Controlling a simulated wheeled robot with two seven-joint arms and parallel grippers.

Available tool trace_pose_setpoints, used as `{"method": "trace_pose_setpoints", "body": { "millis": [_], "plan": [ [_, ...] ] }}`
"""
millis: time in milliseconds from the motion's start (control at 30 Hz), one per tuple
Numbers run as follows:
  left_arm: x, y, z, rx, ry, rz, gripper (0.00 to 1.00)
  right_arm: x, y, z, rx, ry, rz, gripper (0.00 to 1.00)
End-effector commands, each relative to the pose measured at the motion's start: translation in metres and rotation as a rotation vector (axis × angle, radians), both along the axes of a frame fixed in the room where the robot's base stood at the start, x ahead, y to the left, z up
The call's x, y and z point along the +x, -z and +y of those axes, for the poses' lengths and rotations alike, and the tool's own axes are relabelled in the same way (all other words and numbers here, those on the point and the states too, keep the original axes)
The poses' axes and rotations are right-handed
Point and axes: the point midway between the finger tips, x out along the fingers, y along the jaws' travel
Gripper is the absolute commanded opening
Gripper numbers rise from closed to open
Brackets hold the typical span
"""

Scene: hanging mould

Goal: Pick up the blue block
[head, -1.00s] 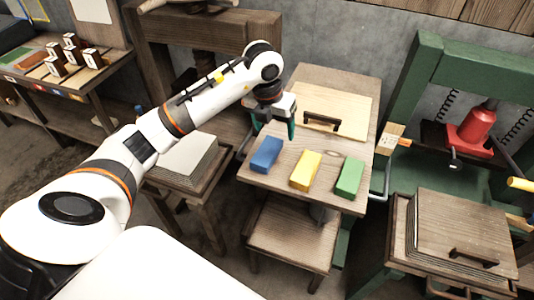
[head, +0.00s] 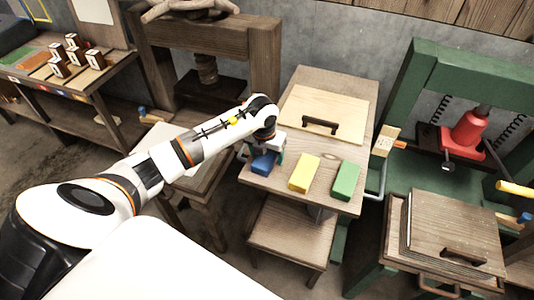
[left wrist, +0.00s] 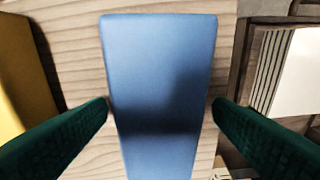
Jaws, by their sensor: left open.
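The blue block (head: 264,163) lies at the near left of the small wooden table, partly hidden by my left gripper in the head view. In the left wrist view the blue block (left wrist: 160,85) fills the middle, with a shadow across it. My left gripper (left wrist: 160,112) is open, its two dark green fingers on either side of the block, with small gaps visible. In the head view my left gripper (head: 267,155) is down at the block. My right gripper does not show.
A yellow block (head: 304,173) and a green block (head: 345,180) lie to the right on the same table (head: 312,190). A pale board with a dark handle (head: 326,112) lies behind them. A green press (head: 420,110) stands at the right.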

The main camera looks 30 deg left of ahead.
Motion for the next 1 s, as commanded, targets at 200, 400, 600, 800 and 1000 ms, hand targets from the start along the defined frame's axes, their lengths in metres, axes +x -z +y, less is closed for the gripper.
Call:
{"method": "trace_pose_setpoints", "body": {
  "millis": [200, 400, 600, 800, 1000],
  "plan": [
    [0.001, 0.004, 0.000, 0.000, 0.001, -0.002, 0.75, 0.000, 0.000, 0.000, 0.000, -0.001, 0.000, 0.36],
    [0.001, 0.003, 0.000, -0.001, 0.001, -0.001, 0.51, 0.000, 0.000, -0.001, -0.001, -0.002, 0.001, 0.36],
    [0.001, 0.003, 0.000, -0.001, 0.000, -0.002, 0.24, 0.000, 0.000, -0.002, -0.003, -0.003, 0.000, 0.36],
    [0.001, 0.002, 0.000, 0.000, 0.000, -0.003, 0.24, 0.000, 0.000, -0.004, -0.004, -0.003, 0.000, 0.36],
    [0.002, -0.022, 0.001, 0.001, 0.001, -0.008, 0.24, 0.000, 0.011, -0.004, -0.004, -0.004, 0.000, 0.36]
  ]
}}
